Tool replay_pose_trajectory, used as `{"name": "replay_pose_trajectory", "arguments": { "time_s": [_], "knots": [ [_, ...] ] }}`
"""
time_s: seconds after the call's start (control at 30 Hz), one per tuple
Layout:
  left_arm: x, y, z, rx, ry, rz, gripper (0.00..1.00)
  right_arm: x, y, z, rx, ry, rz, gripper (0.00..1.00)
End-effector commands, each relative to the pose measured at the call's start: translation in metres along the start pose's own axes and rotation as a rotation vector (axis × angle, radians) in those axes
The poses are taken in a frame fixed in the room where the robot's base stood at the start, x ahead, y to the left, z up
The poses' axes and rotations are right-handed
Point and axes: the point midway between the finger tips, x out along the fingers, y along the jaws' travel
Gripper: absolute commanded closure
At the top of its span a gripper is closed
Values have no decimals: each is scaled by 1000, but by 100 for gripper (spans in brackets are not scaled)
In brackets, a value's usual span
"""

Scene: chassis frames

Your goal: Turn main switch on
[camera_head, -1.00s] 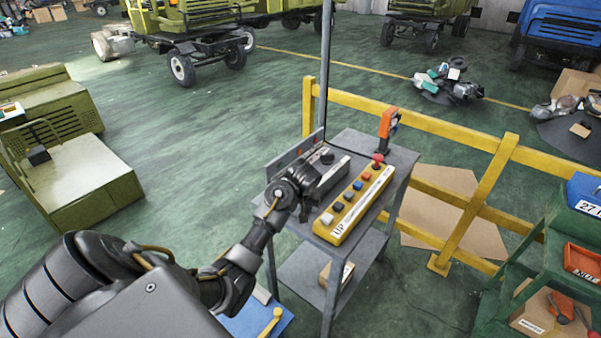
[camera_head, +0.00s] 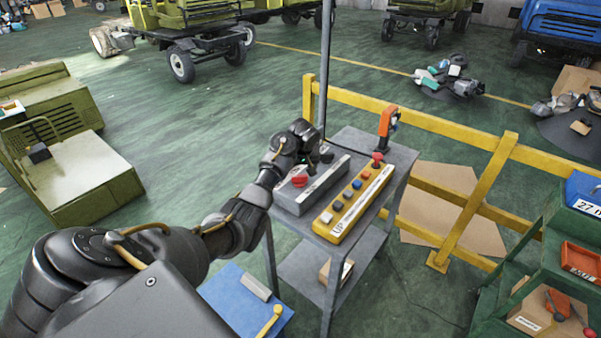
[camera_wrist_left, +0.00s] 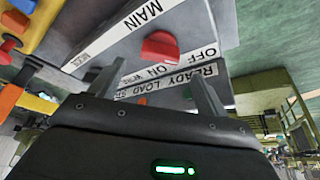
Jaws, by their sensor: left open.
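The main switch is a red rotary knob (camera_head: 300,181) on the grey control box (camera_head: 325,188), which lies on the grey cart. In the left wrist view the red knob (camera_wrist_left: 159,48) shows beside white labels reading MAIN, OFF, ON and READY LOAD. I cannot tell for certain which position it points to. My left gripper (camera_head: 318,155) is over the far left side of the box, behind the knob in the head view. In the left wrist view its two fingers (camera_wrist_left: 150,82) are spread apart and empty, with the knob beyond them. My right gripper is not in view.
A yellow pendant (camera_head: 350,206) with coloured buttons and a red mushroom button lies right of the box. An orange-handled tool (camera_head: 388,125) stands at the cart's back edge. A yellow railing (camera_head: 450,137) runs behind the cart; a green shelf (camera_head: 500,285) stands at right.

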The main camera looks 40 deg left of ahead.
Motion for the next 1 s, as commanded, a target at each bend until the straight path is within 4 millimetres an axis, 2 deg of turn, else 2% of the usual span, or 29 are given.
{"name": "replay_pose_trajectory", "arguments": {
  "time_s": [0.1, 0.3, 0.7, 0.77, 1.0],
  "knots": [
    [21, -1, -1, 1, -2, -4, 24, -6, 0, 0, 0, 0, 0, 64],
    [42, 0, 0, 1, -1, -1, 24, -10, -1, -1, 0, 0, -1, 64],
    [50, 0, 0, 0, 1, 0, 24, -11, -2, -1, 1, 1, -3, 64],
    [50, 0, 0, 0, 1, 0, 29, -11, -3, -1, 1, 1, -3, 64],
    [50, 0, 0, 1, 1, 0, 60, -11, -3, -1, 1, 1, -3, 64]
  ]
}}
